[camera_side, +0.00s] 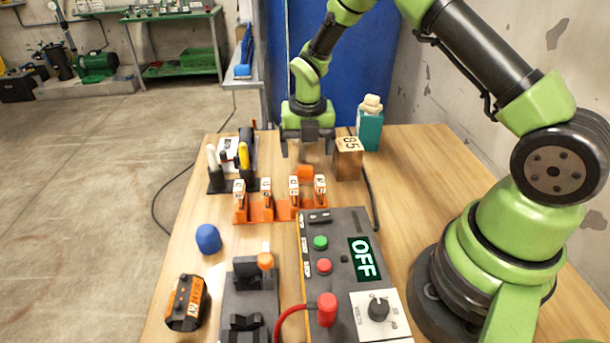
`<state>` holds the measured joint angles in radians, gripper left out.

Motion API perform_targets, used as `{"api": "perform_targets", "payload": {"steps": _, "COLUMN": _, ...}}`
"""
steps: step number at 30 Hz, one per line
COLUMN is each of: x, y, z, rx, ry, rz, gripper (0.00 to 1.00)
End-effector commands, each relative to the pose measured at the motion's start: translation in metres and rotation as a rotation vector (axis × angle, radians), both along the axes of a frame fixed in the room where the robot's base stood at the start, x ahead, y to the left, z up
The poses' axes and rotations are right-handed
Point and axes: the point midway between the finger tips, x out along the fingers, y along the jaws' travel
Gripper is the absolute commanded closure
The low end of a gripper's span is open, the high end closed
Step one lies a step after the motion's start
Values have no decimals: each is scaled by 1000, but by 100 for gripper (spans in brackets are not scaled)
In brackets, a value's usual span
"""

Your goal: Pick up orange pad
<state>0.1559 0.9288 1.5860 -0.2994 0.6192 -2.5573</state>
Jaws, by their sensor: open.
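A small orange block, which looks like the orange pad (305,171), lies on the table just behind the orange rack. My gripper (307,153) points down above and slightly behind it, with its two fingers apart and nothing seen between them. The fingers look clear of the pad, but the exact height gap is hard to judge from this side. The pad's lower part is hidden by the labelled pieces in the rack.
The orange rack (262,212) holds several white-topped pieces in front of the pad. A wooden block (348,163) marked with digits stands close on the right, with a teal bottle (369,130) behind. A control box (338,256) reads OFF.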

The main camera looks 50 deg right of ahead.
Motion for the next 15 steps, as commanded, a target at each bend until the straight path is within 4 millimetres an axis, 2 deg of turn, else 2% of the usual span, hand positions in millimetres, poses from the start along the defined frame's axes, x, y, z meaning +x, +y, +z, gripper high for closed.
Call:
{"api": "perform_targets", "payload": {"steps": 1, "x": 0, "y": -1, "z": -8, "rx": 0, "ry": 3, "rz": -1, "gripper": 17}}
{"api": "perform_targets", "payload": {"steps": 8, "x": 2, "y": 0, "z": -28, "rx": 1, "ry": 2, "rz": -2, "gripper": 17}}
{"api": "perform_targets", "payload": {"steps": 15, "x": 5, "y": 0, "z": -63, "rx": 0, "ry": 1, "rz": -4, "gripper": 17}}
